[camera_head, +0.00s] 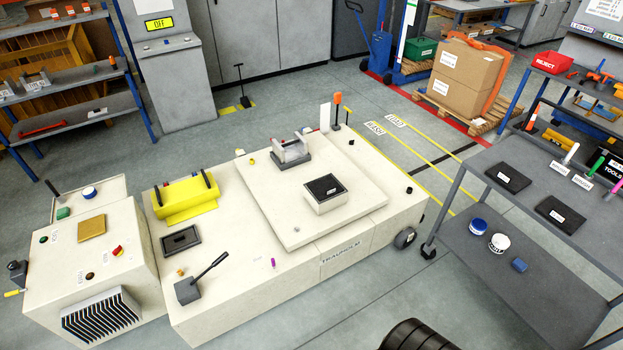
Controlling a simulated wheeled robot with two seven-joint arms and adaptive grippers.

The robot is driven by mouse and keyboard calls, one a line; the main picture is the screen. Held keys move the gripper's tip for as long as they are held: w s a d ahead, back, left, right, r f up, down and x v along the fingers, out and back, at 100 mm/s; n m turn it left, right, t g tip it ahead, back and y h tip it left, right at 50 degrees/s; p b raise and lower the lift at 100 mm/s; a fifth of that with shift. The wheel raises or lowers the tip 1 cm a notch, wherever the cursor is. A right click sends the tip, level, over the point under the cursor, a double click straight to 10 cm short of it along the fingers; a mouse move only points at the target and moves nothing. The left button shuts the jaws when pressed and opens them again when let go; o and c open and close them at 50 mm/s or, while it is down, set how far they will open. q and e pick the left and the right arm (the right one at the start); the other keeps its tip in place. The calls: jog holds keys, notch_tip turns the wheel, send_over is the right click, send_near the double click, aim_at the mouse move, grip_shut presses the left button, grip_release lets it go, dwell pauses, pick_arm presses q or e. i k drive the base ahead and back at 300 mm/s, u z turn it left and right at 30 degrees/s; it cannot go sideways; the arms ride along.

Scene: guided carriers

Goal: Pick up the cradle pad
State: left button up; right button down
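No label reading "cradle pad" is legible. Pad-like things are two flat black pads with small white labels on the grey cart at the right, a far one (507,177) and a near one (560,213). A black textured pad (325,187) also lies on top of a pale block (329,204) on the raised plate of the carrier (340,232). I cannot tell which of these is the cradle pad.
A grey metal cradle-like fixture (291,152), a yellow block (187,196) with black handles and a lever box (188,290) stand on the carrier. The cart's lower shelf (480,262) holds tape rolls and a blue block. Bare floor (340,310) lies in front.

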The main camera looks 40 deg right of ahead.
aim_at(324, 188)
jog(key=z, duration=1.25)
jog(key=k, duration=0.5)
jog(key=u, duration=0.4)
jog(key=i, duration=1.45)
jog(key=z, duration=0.65)
